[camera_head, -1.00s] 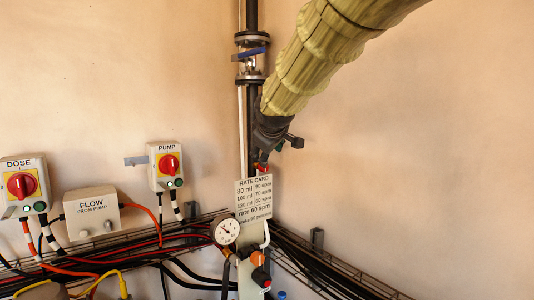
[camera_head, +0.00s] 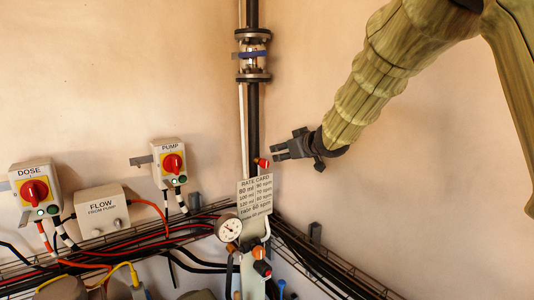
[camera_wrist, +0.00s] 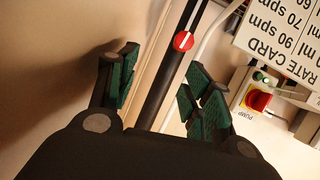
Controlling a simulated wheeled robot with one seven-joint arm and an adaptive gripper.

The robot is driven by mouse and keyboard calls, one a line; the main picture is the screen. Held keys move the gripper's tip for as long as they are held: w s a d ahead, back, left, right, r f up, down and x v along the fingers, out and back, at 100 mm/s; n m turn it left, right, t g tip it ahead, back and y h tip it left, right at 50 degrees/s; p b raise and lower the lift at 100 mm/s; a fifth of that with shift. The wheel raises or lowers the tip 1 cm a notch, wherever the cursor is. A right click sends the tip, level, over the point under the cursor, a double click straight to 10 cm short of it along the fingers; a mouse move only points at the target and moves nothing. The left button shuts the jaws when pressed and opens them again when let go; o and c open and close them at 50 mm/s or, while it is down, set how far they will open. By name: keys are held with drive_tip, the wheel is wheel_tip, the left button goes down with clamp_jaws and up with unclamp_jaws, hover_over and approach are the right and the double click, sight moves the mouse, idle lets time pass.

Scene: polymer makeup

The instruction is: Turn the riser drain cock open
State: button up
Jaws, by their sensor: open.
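A small red knob (camera_head: 262,163) sits on the black vertical riser pipe (camera_head: 253,120), just above the rate card. In the wrist view the round red face (camera_wrist: 183,41) carries a white stripe that runs roughly along the pipe. No label on it is readable. My gripper (camera_head: 279,152) is open and empty, just right of the knob and pipe, pointing left. In the wrist view the green-padded fingers (camera_wrist: 157,76) are spread, with the pipe between them in the picture and the knob beyond the tips. Contact is not visible.
A blue-handled fitting (camera_head: 252,55) is higher on the riser. The rate card (camera_head: 255,196), a gauge (camera_head: 229,228) and an orange knob (camera_head: 258,253) are below. DOSE (camera_head: 34,191) and PUMP (camera_head: 172,164) switch boxes are left. Cable trays run low along both walls. The right wall is bare.

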sight(266, 163)
drive_tip(key=shift+w+a+f+m+g+y+p, duration=0.2)
drive_tip(key=shift+w+a+f+g+y+p, duration=0.3)
drive_tip(key=shift+w+a+f+p, duration=1.05)
drive_tip(key=shift+w+a+f+m+g+y+p, duration=0.25)
drive_tip(key=shift+w+a+f+y+p, duration=0.45)
drive_tip(key=shift+w+a+f+p, duration=0.75)
drive_tip(key=shift+s+d, duration=0.15)
drive_tip(key=c, duration=1.1)
drive_tip(key=shift+o, duration=0.2)
drive_tip(key=shift+f, duration=0.1)
drive_tip(key=shift+n+h+b, duration=0.4)
drive_tip(key=shift+n+b, duration=0.15)
drive_tip(key=shift+b, duration=0.1)
